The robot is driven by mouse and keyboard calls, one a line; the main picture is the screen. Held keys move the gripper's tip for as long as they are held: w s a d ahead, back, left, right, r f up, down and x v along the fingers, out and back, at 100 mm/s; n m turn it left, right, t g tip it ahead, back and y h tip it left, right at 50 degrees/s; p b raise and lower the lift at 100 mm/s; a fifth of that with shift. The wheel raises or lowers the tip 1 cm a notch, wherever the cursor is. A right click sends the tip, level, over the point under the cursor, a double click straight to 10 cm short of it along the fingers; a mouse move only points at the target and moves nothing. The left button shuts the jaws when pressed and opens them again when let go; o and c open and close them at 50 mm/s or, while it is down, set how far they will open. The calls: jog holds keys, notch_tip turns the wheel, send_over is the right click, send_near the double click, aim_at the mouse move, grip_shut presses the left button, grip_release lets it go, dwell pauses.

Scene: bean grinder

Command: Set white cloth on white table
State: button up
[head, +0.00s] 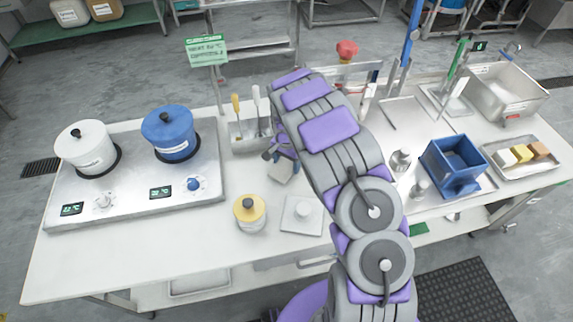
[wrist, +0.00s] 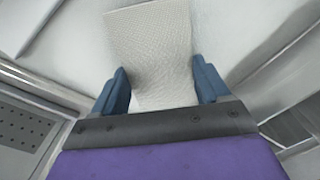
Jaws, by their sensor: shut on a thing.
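The white cloth (wrist: 150,40) is a pale textured rectangle between the two blue fingers of my gripper (wrist: 161,82) in the wrist view. My gripper is shut on it, and most of the cloth extends away past the fingertips. In the head view my gripper (head: 272,155) is over the middle of the white table (head: 110,262), partly hidden by my arm. A small pale piece of the cloth (head: 281,172) shows just below it. I cannot tell whether the cloth touches the table.
A hotplate (head: 125,200) with white (head: 87,149) and blue (head: 171,134) pots is at left. A utensil holder (head: 249,135) is close to my gripper. A yellow-lidded jar (head: 249,213) and a white square item (head: 302,214) stand in front. A blue box (head: 455,166) is at right.

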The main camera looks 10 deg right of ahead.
aim_at(287, 165)
jog(key=shift+f, duration=0.55)
jog(key=shift+a+r, duration=0.1)
jog(key=o, duration=1)
notch_tip(287, 165, up, 12)
jog(key=shift+r+p, duration=0.1)
jog(key=shift+p, duration=1.05)
